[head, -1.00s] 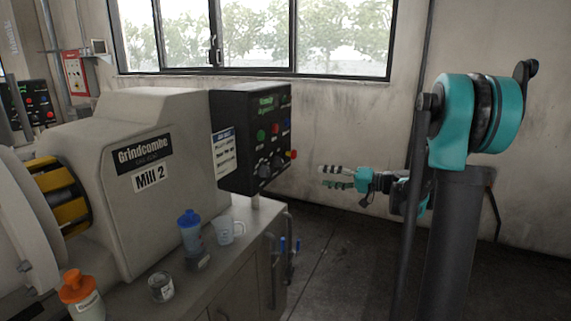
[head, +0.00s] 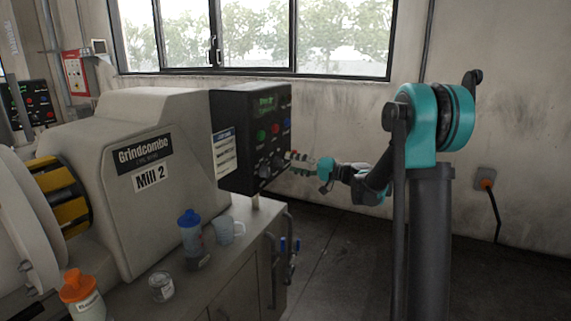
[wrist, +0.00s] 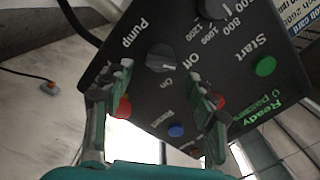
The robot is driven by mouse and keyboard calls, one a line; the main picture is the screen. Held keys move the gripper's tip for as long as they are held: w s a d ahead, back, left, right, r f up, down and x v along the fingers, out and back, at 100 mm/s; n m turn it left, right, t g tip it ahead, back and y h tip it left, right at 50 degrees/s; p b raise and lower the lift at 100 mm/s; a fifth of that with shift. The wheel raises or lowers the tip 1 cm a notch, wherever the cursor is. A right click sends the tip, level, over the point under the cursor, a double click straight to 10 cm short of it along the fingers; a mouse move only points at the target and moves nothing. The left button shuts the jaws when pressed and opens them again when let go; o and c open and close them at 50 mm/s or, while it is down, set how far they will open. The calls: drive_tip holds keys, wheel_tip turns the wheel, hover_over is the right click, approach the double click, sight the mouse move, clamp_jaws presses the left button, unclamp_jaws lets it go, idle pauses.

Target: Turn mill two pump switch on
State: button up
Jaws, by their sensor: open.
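The Mill 2 control panel (head: 235,150) is a black box on the right end of the mill (head: 140,200). In the wrist view the pump switch (wrist: 160,58) is a dark rotary knob labelled Pump, with Off and On beside it. I cannot tell its setting for sure. My gripper (head: 300,162) is at the panel's right side in the head view. In the wrist view my gripper (wrist: 160,98) is open, its fingers on either side below the knob, with nothing between them. I cannot tell whether a finger touches the panel.
The panel also carries a green start button (wrist: 265,66), a blue button (wrist: 176,131), red buttons and a speed dial (wrist: 215,8). A blue-capped bottle (head: 190,232), a mug (head: 229,230), a tin (head: 161,286) and an orange-capped bottle (head: 82,294) stand on the bench.

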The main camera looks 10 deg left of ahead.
sight(279, 162)
drive_tip(key=shift+x, duration=1.85)
drive_tip(key=shift+c, duration=0.5)
drive_tip(key=c, duration=1.1)
drive_tip(key=shift+o, duration=0.2)
drive_tip(key=shift+m, duration=0.4)
drive_tip(key=m, duration=1.1)
drive_tip(key=shift+f, duration=0.25)
